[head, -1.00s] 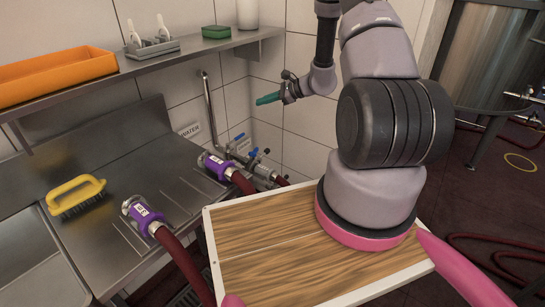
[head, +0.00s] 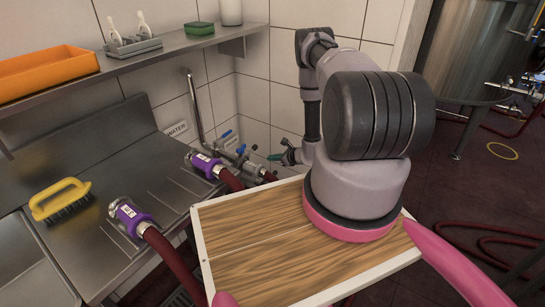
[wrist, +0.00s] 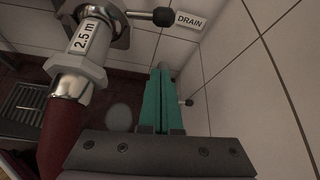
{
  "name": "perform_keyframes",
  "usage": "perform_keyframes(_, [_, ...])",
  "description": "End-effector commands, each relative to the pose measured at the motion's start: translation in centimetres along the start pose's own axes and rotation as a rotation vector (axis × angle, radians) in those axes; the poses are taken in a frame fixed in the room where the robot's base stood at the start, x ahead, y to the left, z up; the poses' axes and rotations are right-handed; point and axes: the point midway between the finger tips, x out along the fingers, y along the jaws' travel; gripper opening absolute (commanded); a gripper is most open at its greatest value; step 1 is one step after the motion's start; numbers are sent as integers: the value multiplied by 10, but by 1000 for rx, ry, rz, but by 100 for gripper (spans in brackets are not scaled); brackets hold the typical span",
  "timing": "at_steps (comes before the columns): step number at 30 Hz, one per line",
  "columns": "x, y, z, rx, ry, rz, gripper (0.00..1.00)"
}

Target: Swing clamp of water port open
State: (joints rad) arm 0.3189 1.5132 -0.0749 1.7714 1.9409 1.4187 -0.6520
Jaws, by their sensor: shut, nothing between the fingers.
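The WATER sign (head: 176,129) is on the wall in the head view. Metal port fittings with blue valve handles (head: 226,134) sit right of it, low on the wall. The water port's clamp is too small to make out there. My gripper (head: 275,157) has teal fingers, shut and empty, just right of these fittings. In the wrist view the fingers (wrist: 157,98) point at the wall corner. Left of them is a metal coupling with a black-knobbed lever (wrist: 163,16) and a hose tagged 2.5 m (wrist: 88,38). A DRAIN sign (wrist: 190,21) is beside that lever.
Two hose ends with purple collars lie on the steel bench, one near the fittings (head: 203,164) and one nearer (head: 130,215). A yellow brush (head: 60,199) is at the left. A shelf (head: 150,58) hangs above. My arm stands over a wooden board (head: 250,240).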

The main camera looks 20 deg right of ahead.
Motion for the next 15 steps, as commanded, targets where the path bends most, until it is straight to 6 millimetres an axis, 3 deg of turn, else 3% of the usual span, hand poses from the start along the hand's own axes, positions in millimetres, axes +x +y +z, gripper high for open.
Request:
perform_keyframes(3, [26,1,0,-3,-2,3,0])
perform_keyframes(11, [72,1,1,-3,-2,2,0])
perform_keyframes(15, [62,0,22,-2,-1,1,0])
